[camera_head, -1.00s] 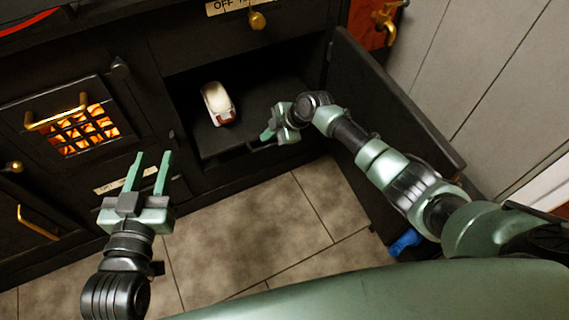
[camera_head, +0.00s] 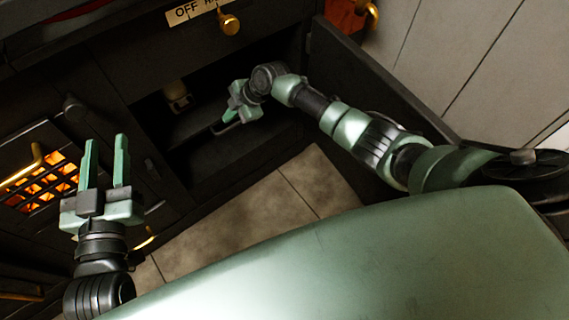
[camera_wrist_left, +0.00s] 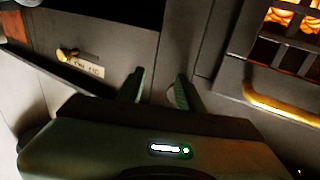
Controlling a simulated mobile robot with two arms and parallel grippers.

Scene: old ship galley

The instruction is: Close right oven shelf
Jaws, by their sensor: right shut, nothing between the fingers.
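The right oven shelf (camera_head: 195,124) is a dark flat tray inside the open oven compartment. A thin handle or rail shows at its front edge. A small pale item (camera_head: 177,92) sits toward the back of the shelf, partly hidden in shadow. My right gripper (camera_head: 232,112) is shut and empty, at the shelf's front edge; I cannot tell whether it touches it. My left gripper (camera_head: 106,140) is open and empty in front of the stove, left of the compartment; its spread fingers also show in the left wrist view (camera_wrist_left: 160,90).
The dark oven door (camera_head: 385,85) stands open at the right, beside my right arm. A fire grate (camera_head: 45,187) with a brass handle glows at the left. A brass knob (camera_head: 229,24) sits above the compartment. Tiled floor (camera_head: 270,210) lies in front.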

